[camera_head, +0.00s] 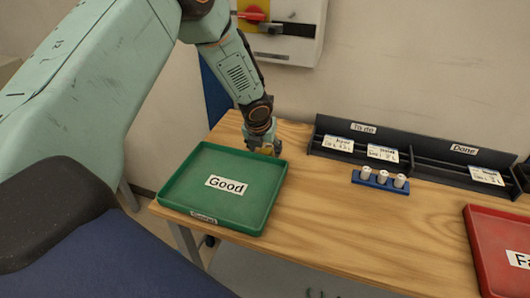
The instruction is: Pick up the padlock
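My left gripper (262,146) points down just behind the far right corner of the green tray, low over the wooden table. A small yellow-brown object, apparently the padlock (265,151), shows at its fingertips, mostly hidden by the fingers and the tray's rim. The fingers are too small and covered to tell whether they are closed on it. My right gripper is not in view.
The green tray (254,218) marked "Good" fills the table's left end. A blue holder (368,182) with three white cylinders stands before a black card rack (430,173). A red tray (480,246) is at right. The wooden table (335,225) is clear between the trays. A switch box (305,45) hangs above.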

